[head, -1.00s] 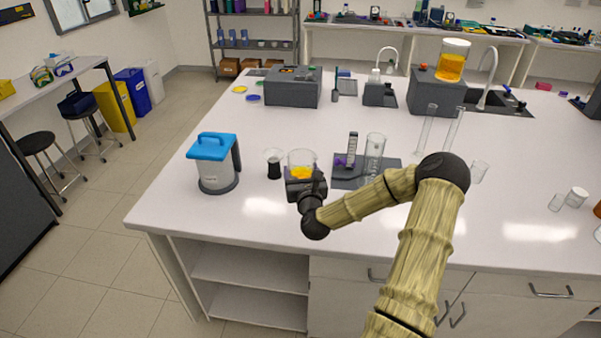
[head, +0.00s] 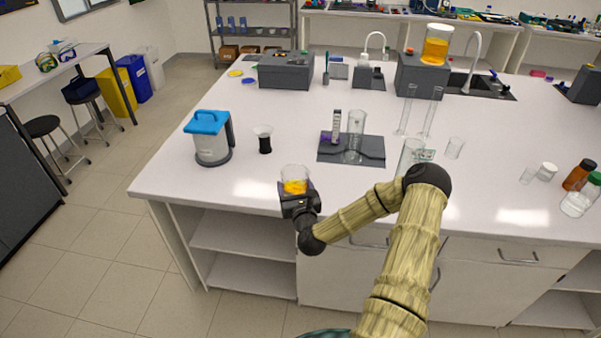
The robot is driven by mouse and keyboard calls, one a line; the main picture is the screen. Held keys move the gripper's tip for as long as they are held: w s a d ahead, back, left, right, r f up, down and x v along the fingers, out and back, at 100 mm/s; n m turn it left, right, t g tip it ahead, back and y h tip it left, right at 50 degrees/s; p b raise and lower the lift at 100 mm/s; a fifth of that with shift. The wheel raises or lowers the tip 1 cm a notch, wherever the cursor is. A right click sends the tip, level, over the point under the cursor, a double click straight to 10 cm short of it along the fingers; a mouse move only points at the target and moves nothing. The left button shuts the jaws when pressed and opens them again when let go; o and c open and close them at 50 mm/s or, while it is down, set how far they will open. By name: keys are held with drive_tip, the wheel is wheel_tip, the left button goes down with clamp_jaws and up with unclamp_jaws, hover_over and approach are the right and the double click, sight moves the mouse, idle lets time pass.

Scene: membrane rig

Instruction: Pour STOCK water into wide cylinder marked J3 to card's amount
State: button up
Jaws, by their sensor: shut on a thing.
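My gripper (head: 299,205) is shut on a clear beaker (head: 295,173) of yellow-orange liquid, held upright near the bench's front edge. A clear wide cylinder (head: 354,148) stands on a dark grey tray (head: 375,157), beyond and to the right of the gripper. A narrower marked piece (head: 336,126) stands beside it on the tray. Another clear vessel (head: 409,155) is partly hidden behind my arm, with a small card (head: 426,155) beside it. I cannot read the J3 or STOCK marks or the card's amount.
A blue-lidded jug (head: 212,143) and a small dark-filled vessel (head: 264,143) stand to the left. An orange-filled jar (head: 436,48) sits on a grey block (head: 422,79). The bench's front left is clear.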

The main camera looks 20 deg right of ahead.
drive_tip(key=s+a+f+y+b, duration=0.1)
drive_tip(key=s+a+f+b, duration=0.1)
drive_tip(key=s+a+f, duration=0.2)
drive_tip(key=s+a+f+n+y+b, duration=0.1)
drive_tip(key=s+a+f, duration=0.3)
drive_tip(key=f, duration=0.7)
drive_tip(key=s+a+f+n+y+b, duration=0.1)
drive_tip(key=s+a+f+b, duration=0.2)
drive_tip(key=a+f, duration=0.3)
wheel_tip(320, 180, down, 2)
drive_tip(key=shift+s+a+f+y+b, duration=0.15)
drive_tip(key=shift+s+a+y+b, duration=0.2)
drive_tip(key=shift+s, duration=0.3)
drive_tip(key=shift+d, duration=0.2)
drive_tip(key=shift+a, duration=0.1)
